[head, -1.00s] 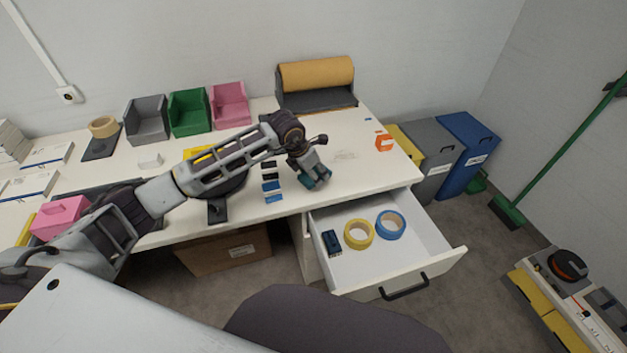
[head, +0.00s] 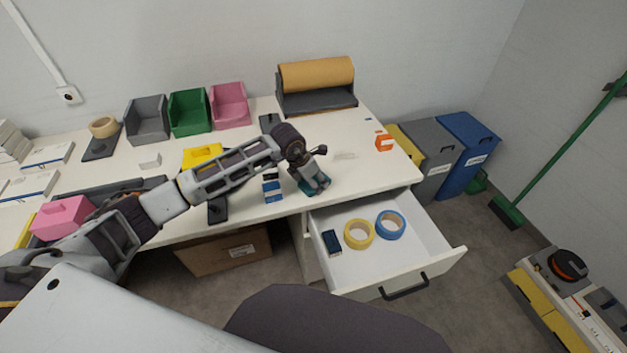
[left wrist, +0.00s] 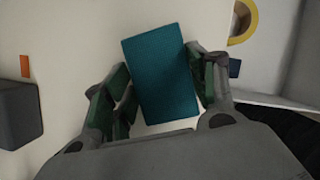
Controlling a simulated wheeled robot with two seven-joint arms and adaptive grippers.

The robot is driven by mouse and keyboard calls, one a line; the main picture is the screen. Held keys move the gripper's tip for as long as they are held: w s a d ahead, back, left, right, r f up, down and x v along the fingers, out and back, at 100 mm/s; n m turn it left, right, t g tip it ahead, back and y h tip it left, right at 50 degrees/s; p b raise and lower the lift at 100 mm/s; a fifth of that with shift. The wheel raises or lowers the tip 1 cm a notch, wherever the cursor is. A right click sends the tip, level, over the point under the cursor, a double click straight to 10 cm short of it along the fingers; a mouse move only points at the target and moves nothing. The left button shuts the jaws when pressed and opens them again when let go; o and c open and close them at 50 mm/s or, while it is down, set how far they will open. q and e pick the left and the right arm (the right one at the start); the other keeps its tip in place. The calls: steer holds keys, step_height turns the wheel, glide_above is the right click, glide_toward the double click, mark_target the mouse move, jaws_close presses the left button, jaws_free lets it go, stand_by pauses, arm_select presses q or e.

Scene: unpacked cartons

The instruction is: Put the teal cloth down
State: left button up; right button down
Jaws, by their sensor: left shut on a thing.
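The teal cloth (left wrist: 160,72) is a flat, folded rectangle in the left wrist view, between the fingers of my left gripper (left wrist: 160,92). In the head view my left gripper (head: 316,186) is low over the front right part of the white table (head: 365,178), close to the open drawer. It is shut on the cloth, and only a little teal shows under the fingers there. I cannot tell whether the cloth touches the tabletop. My right gripper is not in view.
The open drawer (head: 440,255) holds yellow tape (head: 358,246), blue tape (head: 404,226) and a dark blue block (head: 332,242). Blue and white items (head: 272,188) lie left of the gripper. An orange object (head: 384,143) sits at the right. A paper roll (head: 316,75) stands behind.

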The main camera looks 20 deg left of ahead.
arm_select(q)
steer(key=shift+f, duration=0.1)
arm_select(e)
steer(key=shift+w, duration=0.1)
arm_select(q)
steer(key=o, duration=0.9)
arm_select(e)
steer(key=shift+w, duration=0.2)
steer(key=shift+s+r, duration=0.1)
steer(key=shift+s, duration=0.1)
arm_select(q)
steer(key=shift+v, duration=0.85)
steer(key=v, duration=1)
steer(key=shift+r, duration=0.2)
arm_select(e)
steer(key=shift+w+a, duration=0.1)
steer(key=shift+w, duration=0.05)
arm_select(q)
steer(key=shift+s, duration=0.1)
